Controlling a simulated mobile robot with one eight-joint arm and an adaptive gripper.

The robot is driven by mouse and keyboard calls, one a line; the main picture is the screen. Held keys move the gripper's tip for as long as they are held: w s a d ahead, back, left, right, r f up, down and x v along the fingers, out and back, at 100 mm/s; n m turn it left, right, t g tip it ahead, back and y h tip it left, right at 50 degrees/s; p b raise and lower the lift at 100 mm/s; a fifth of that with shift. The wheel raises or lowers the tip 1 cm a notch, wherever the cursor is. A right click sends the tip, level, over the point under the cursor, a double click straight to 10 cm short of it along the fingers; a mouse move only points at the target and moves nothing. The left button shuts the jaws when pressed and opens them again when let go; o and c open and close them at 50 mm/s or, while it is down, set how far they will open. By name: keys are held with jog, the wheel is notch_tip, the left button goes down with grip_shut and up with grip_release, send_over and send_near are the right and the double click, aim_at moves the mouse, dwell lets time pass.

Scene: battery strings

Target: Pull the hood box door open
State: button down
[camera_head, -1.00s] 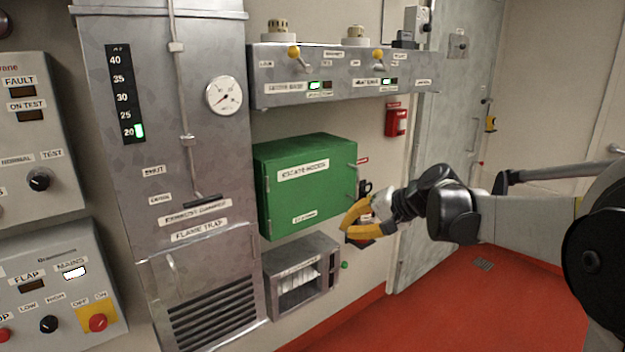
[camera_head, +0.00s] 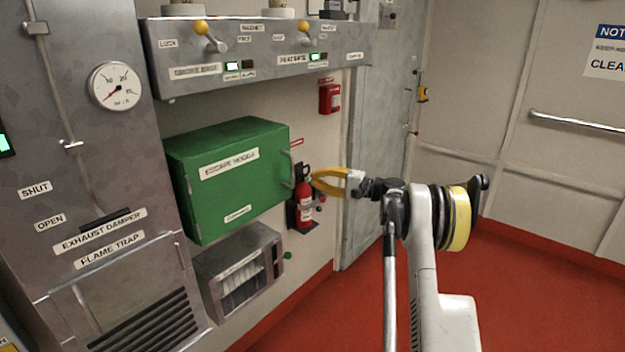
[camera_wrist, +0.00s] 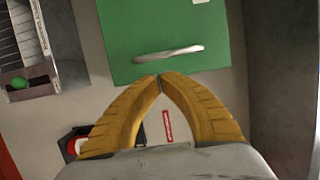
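The hood box is a green box (camera_head: 232,190) on the wall, labelled "ESCAPE HOODS". Its door looks closed. A slim metal handle (camera_head: 288,168) stands upright at the right side of its front. In the wrist view the green door (camera_wrist: 120,20) fills the top and the pale handle (camera_wrist: 168,54) lies across it. My gripper (camera_head: 314,179) has yellow fingers and is a little to the right of the handle. In the wrist view its fingertips (camera_wrist: 160,79) meet just short of the handle, with nothing between them and a small gap to the handle.
A red fire extinguisher (camera_head: 303,202) hangs right of the box, below my gripper. A switch panel (camera_head: 260,50) runs above. A grey cabinet (camera_head: 95,160) stands at left. The red floor (camera_head: 520,280) at right is clear.

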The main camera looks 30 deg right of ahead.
aim_at(284, 172)
jog(key=b+x, duration=0.2)
jog(key=x, duration=0.4)
jog(key=shift+f, duration=0.15)
jog(key=shift+w+a, duration=0.4)
jog(key=shift+w, duration=0.2)
